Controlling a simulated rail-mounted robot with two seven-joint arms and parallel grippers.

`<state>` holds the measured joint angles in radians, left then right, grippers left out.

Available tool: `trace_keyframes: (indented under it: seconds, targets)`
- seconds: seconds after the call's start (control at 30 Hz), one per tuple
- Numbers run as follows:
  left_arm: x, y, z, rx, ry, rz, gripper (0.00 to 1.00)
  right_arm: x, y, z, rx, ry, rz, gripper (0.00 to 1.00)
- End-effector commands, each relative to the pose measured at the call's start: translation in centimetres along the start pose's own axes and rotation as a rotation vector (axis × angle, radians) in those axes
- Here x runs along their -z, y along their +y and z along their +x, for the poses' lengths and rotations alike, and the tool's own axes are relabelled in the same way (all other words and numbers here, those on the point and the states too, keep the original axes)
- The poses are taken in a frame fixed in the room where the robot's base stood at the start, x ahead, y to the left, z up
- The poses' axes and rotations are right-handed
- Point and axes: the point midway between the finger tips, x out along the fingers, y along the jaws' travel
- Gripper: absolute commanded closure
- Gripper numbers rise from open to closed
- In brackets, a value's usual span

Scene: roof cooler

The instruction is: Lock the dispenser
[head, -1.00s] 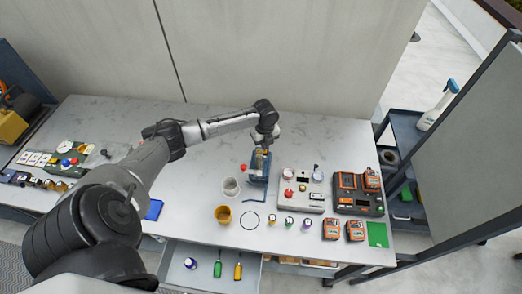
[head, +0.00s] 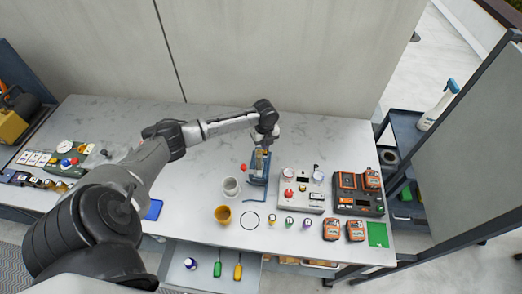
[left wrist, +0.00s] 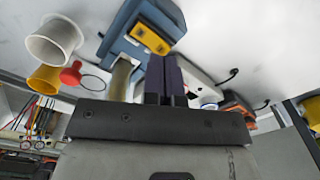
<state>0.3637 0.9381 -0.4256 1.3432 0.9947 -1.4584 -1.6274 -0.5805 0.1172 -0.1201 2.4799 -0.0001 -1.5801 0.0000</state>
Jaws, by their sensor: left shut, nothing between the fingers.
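The dispenser (head: 260,176) is a blue device with a red knob (head: 243,167) on its left side. It stands on the worktable near the middle. In the left wrist view, the blue body (left wrist: 182,14) carries a yellow panel (left wrist: 150,39). The red knob (left wrist: 70,74) and a pale translucent tube (left wrist: 120,76) show to its left. My left gripper (head: 265,148) is above and behind the dispenser, close to its top. Its fingers (left wrist: 166,72) are shut and empty. I cannot tell whether they touch the dispenser. My right gripper is out of view.
A black ring (head: 249,220) lies in front. A light panel box (head: 301,190) and a dark charger (head: 357,204) stand to the right. The open drawer (head: 208,258) holds tools.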

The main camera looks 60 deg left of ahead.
Motion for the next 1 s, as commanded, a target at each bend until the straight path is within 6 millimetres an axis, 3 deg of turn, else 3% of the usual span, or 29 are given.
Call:
trace_keyframes:
  seconds: [1.0]
  targets:
    - [0.0,0.0,1.5,0.0,0.0,0.0,1.0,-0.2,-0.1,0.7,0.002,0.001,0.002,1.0]
